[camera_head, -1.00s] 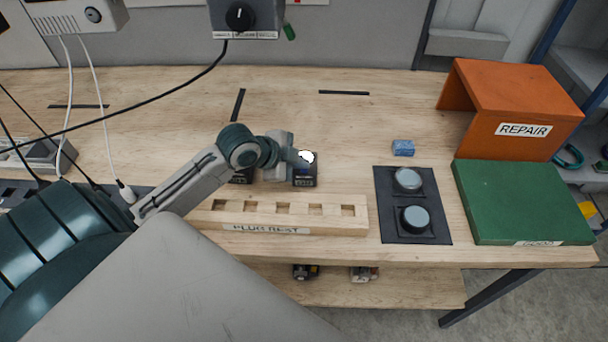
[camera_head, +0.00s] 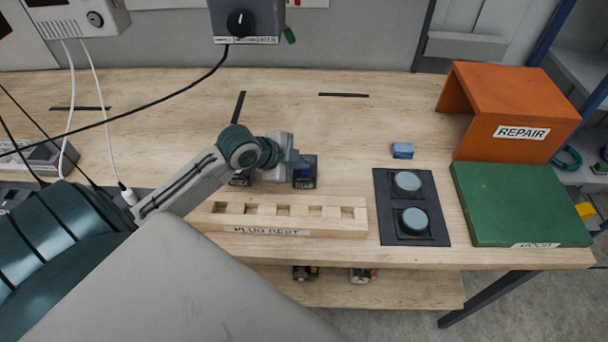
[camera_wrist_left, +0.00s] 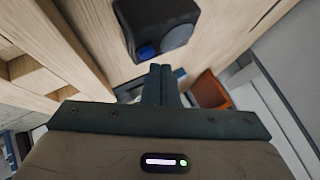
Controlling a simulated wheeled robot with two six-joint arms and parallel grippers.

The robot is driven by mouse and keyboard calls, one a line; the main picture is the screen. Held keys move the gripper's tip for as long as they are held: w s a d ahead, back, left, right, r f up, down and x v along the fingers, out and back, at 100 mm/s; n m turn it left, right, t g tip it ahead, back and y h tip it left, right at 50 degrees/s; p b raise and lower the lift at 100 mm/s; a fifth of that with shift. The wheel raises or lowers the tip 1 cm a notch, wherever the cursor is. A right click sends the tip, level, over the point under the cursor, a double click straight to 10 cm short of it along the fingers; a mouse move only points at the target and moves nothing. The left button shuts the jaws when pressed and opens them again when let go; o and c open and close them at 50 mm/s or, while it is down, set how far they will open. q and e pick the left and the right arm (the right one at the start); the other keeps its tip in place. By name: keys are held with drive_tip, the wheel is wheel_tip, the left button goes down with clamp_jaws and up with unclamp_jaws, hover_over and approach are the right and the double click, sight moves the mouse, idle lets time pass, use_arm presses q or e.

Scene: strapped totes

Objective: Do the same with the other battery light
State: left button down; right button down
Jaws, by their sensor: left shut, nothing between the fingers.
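A dark box-shaped battery light (camera_head: 305,178) stands on the bench behind the plug rest. In the left wrist view the same dark light (camera_wrist_left: 150,25) shows a blue button and a round grey face, which is not lit. A second dark battery light (camera_head: 240,179) is mostly hidden behind my left arm. My left gripper (camera_head: 302,160) is shut and empty, its tips close to the right-hand light. In the left wrist view its closed fingertips (camera_wrist_left: 160,70) point at the blue button side; contact is not clear. My right gripper is not in view.
The wooden plug rest (camera_head: 340,225) lies in front of the lights. The bench behind is mostly clear.

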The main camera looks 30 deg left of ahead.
use_arm(q)
wheel_tip(320, 180, up, 6)
drive_tip(key=p, duration=0.5)
idle(0.4)
